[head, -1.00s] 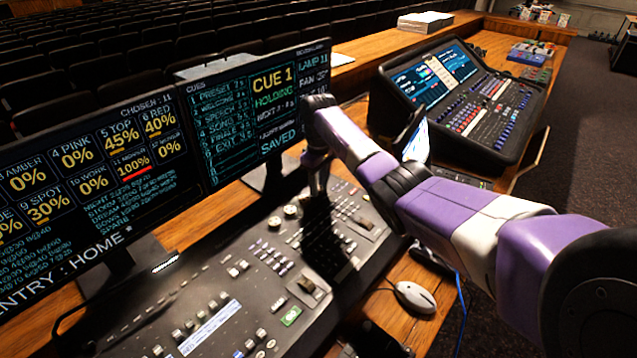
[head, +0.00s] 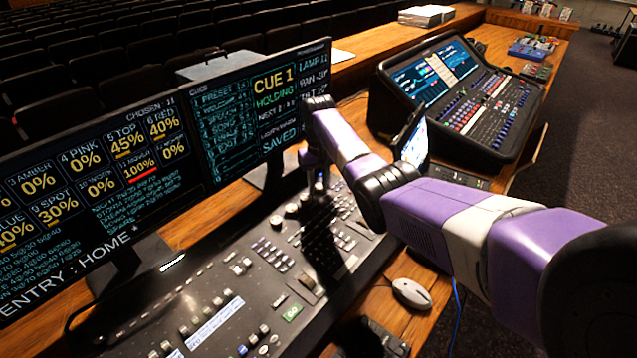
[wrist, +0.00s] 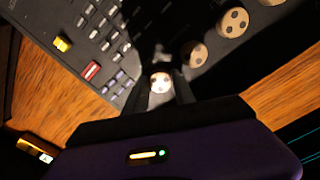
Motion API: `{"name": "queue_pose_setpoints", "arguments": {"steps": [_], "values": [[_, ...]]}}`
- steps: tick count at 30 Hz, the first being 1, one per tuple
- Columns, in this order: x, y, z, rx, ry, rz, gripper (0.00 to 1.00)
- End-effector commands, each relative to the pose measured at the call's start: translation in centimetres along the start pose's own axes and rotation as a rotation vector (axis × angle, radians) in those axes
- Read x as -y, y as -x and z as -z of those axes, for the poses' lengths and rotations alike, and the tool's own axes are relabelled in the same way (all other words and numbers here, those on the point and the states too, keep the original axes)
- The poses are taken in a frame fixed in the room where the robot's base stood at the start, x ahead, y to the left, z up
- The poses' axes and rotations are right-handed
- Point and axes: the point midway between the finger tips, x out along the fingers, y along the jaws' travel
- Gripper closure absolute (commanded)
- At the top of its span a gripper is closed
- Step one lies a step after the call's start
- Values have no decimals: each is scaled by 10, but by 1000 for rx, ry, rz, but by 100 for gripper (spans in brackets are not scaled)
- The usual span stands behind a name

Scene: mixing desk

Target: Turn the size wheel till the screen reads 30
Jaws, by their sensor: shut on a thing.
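My gripper (wrist: 161,84) is shut on a small pale round wheel (wrist: 160,83) with dark spots, at the end of a row of wheels. In the head view my gripper (head: 318,185) is at the back of the desk's control panel, and the held wheel is hidden. I cannot read a label that names it as the size wheel. The right screen (head: 256,115) shows CUE 1, HOLDING and SAVED; its narrow right column starts with LAMP, and the values below are too blurred or cut off to read.
More wheels (wrist: 195,54) continue the row close by. The left screen (head: 95,185) stands behind the panel. A small tablet (head: 415,143), a mouse (head: 411,293) and a second console (head: 460,100) are to the right. Rows of keys (wrist: 105,35) lie beside the gripper.

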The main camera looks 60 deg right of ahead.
Motion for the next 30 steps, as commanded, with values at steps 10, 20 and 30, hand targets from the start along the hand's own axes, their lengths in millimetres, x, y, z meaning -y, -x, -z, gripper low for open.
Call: {"name": "queue_pose_setpoints", "arguments": {"steps": [10, 20, 30], "values": [[0, 1, 1, -4, -6, 0, 100], [0, 1, 1, -2, -6, 0, 60], [0, 28, 1, -6, -6, 0, 60]]}}
